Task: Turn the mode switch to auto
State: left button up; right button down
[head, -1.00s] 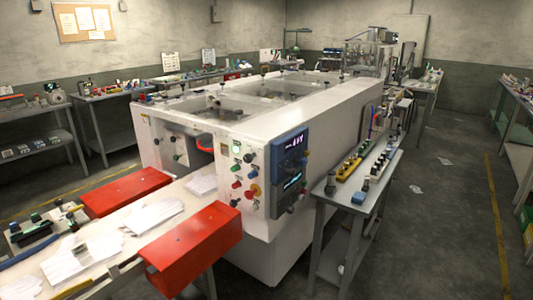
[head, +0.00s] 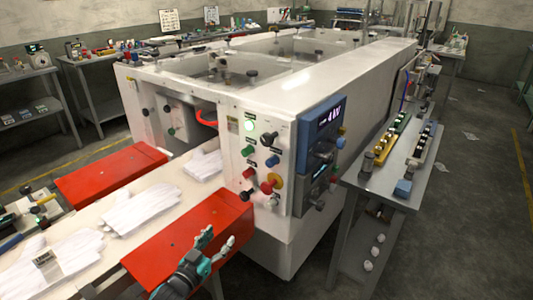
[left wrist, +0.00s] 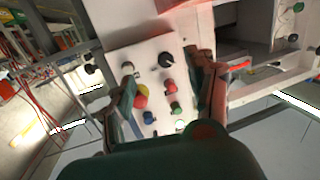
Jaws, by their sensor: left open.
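The control panel (head: 262,160) is on the end of the white machine. A black rotary knob (head: 246,195) sits low on its left and another black knob (head: 268,138) sits near the top. No readable label tells which is the mode switch. The low black knob also shows in the left wrist view (left wrist: 166,60), with a light pointer mark. My left gripper (head: 218,240) is open and empty, in front of and below the panel, over the red cover. In the left wrist view its fingers frame the panel buttons without visible contact. My right gripper is out of view.
A red and yellow stop button (head: 274,182) and several coloured buttons are close to the knobs. A blue display unit (head: 318,150) stands out on the right. Red covers (head: 190,237) flank the conveyor with white gloves (head: 140,210). A grey side table (head: 400,190) stands right.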

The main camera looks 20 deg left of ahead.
pick_arm(q)
notch_tip(320, 180, up, 14)
jog(key=d+f+m+t+h+b, duration=0.1)
jog(key=d+m+t+h+b, duration=0.1)
jog(key=d+t+h, duration=0.1)
jog(key=t+h, duration=0.1)
jog(key=h, duration=0.2)
send_near(265, 142)
jog(key=shift+m, duration=0.4)
jog(key=p+x, duration=0.3)
jog(key=x, duration=0.6)
jog(key=shift+w+r, duration=0.1)
jog(key=shift+w, duration=0.2)
jog(key=shift+w+d+r, duration=0.2)
jog(key=shift+w+d, duration=0.05)
jog(key=shift+w, duration=0.25)
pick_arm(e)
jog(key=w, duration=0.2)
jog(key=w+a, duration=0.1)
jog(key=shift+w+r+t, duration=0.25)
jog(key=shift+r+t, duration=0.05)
pick_arm(q)
grip_shut()
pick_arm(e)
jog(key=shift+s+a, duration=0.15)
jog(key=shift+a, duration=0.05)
